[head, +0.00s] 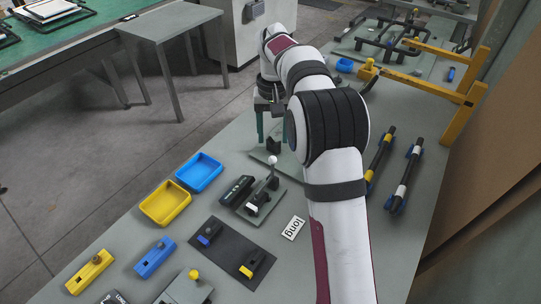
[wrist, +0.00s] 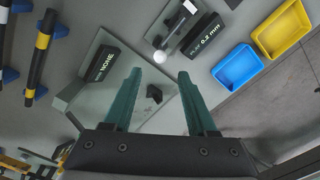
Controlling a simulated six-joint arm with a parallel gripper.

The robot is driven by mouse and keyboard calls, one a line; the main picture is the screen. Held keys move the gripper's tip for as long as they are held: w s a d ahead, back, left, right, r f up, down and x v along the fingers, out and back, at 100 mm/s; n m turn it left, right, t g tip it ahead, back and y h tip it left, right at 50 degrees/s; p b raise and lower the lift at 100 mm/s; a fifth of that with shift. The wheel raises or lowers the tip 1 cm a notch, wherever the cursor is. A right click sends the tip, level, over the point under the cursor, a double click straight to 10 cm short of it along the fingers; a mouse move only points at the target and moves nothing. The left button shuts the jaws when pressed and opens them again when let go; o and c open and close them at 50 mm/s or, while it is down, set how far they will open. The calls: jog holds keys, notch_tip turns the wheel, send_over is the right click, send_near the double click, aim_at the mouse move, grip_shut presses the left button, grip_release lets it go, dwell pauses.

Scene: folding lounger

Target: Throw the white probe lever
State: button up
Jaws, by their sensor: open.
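The white probe lever has a white ball knob (head: 272,160) on a thin stem, standing tilted from a small mount on a grey-green plate (head: 270,205). In the wrist view the white knob (wrist: 159,57) shows just past the fingertips, about midway between them. My gripper (wrist: 159,74) is open and empty, with two green fingers.
A small black block (wrist: 153,93) stands on a plate below the fingers. A blue tray (head: 200,172) and a yellow tray (head: 165,204) lie left. Bars (head: 405,178) lie right.

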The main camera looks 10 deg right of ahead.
aim_at(273, 157)
notch_tip(273, 157, down, 11)
jog(key=shift+f, duration=0.15)
grip_shut()
dwell(1.5)
